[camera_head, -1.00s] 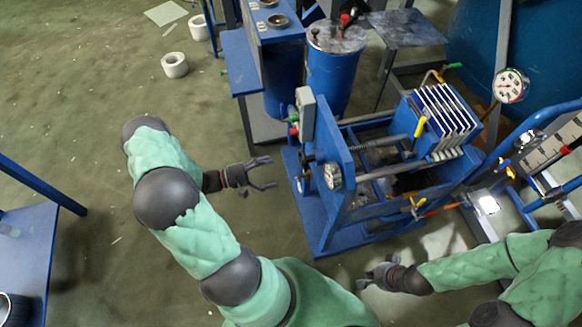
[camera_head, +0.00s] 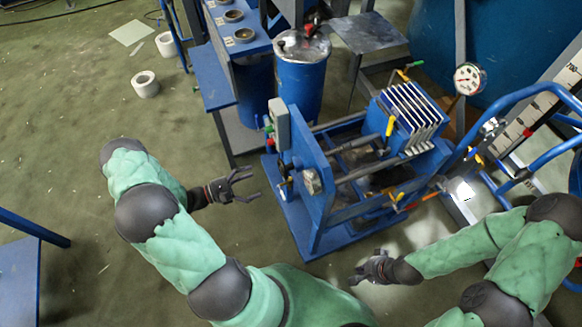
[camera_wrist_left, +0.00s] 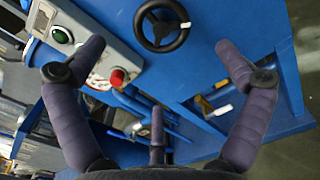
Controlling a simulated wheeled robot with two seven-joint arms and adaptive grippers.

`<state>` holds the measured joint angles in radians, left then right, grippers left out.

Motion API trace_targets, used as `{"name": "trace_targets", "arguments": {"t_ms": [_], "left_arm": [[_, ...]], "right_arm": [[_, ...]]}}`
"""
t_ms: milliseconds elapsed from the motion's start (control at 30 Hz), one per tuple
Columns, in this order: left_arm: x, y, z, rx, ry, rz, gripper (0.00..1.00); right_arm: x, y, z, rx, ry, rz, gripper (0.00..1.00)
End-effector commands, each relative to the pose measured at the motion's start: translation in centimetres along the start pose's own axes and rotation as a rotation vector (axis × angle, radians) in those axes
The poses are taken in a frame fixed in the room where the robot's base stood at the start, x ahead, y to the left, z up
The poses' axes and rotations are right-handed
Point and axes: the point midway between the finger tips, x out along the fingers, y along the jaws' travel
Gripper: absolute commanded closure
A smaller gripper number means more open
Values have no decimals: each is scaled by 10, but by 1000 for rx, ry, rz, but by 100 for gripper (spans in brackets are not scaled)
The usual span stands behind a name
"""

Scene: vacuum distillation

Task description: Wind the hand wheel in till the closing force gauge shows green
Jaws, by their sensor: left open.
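The black hand wheel (camera_wrist_left: 162,22) with a small pale knob is on the blue end plate of the press, between my open left fingers and ahead of them in the wrist view. In the head view, my left gripper (camera_head: 256,184) is open and empty, just left of the press (camera_head: 315,205), with a gap to it.
A grey control box (camera_head: 280,122) tops the end plate; its green button (camera_wrist_left: 62,35) and red button (camera_wrist_left: 118,76) are near my left fingers. A blue drum (camera_head: 300,85) stands behind the press. Another dial (camera_head: 468,79) is at right. Floor left of my left arm is open.

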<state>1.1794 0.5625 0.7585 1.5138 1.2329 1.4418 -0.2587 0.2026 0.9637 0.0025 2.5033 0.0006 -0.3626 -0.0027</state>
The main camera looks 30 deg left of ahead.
Motion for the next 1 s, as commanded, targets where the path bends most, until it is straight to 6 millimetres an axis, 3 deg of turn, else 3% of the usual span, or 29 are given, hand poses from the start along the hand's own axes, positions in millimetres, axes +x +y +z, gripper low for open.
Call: {"name": "trace_targets", "arguments": {"t_ms": [33,100,333,567,1000], "left_arm": [[2,2,6,-100,-1,0,0],[5,1,5,-234,-2,1,0],[10,-2,0,-505,1,1,0],[26,-3,-2,-537,0,-2,0],[98,-3,-2,-534,0,-3,0]], "right_arm": [[-14,-5,0,0,0,0,100],[-23,-8,1,0,0,0,100],[-36,-13,1,0,0,0,100],[-33,-12,1,0,0,0,100],[-22,-8,1,0,0,0,100]]}}
